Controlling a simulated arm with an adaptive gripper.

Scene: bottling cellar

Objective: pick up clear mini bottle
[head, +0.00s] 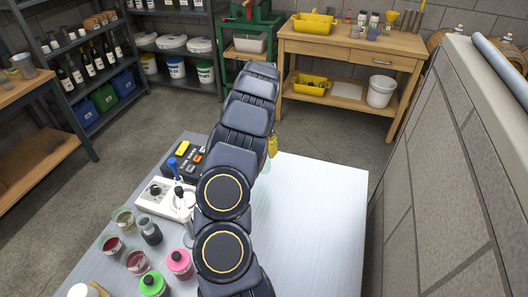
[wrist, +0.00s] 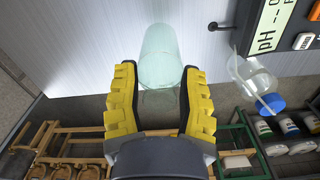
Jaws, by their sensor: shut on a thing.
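A clear, pale green-tinted glass piece (wrist: 160,50), which looks like the clear mini bottle, sits between the yellow fingers of my gripper (wrist: 159,72) in the wrist view. My gripper is shut on it, one finger on each side. Its lower part shows faintly between the fingers. In the head view one yellow finger of my gripper (head: 272,145) shows past my arm, with a sliver of the pale glass (head: 266,167) below it. My arm hides the rest there. I cannot tell whether the glass touches the table.
A pH meter (wrist: 275,22) and a clear bottle with a blue cap (wrist: 256,85) stand close beside the held piece. Several jars, such as the pink-lidded one (head: 179,263), crowd the left of the white table (head: 315,225). Its right side is clear; a block wall (head: 440,180) stands beyond.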

